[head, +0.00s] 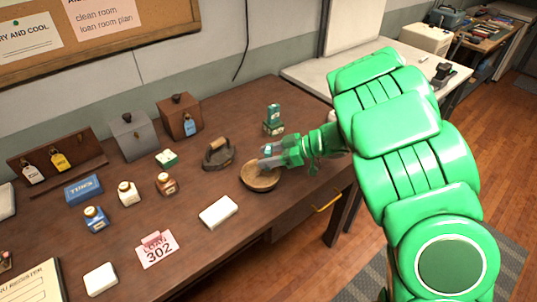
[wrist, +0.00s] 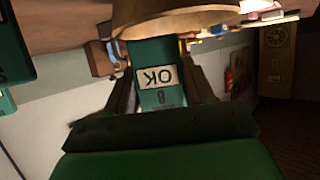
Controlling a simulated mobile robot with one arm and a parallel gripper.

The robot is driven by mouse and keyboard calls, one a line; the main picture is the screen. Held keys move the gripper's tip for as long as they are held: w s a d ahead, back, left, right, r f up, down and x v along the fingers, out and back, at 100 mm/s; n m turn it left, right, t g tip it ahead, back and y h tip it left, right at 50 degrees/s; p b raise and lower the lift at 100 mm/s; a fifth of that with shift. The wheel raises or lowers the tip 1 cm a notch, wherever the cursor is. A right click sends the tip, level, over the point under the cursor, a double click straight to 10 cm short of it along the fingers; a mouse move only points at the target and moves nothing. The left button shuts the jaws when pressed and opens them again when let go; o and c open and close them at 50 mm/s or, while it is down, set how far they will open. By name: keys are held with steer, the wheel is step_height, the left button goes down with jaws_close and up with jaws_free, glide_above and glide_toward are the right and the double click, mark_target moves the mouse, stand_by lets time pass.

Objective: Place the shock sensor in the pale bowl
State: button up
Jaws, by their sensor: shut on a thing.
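The shock sensor appears to be the teal block with a pale OK label (wrist: 157,76) that my gripper (head: 268,160) is shut on. The label reads upside down in the wrist view. The pale bowl (head: 259,184) is a round tan bowl near the front edge of the brown table. My gripper reaches in from the right, at the bowl's back rim in the head view. In the wrist view the bowl (wrist: 172,18) fills the top, close beyond the block. I cannot tell whether the block touches the bowl. My fingers hide most of it in the head view.
A dark iron (head: 218,154) stands left of the bowl, and green boxes (head: 273,122) stand behind it. A white block (head: 218,212) lies in front-left. Small bottles (head: 128,194), a loan card (head: 157,249) and tagged boxes (head: 129,135) occupy the table's left and back.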

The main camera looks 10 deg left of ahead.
steer(key=shift+f, duration=0.15)
steer(key=o, duration=1.1)
steer(key=shift+r, duration=0.4)
steer(key=shift+d+r, duration=0.15)
steer(key=shift+r, duration=0.1)
steer(key=shift+v, duration=5.85)
steer(key=shift+f, duration=0.1)
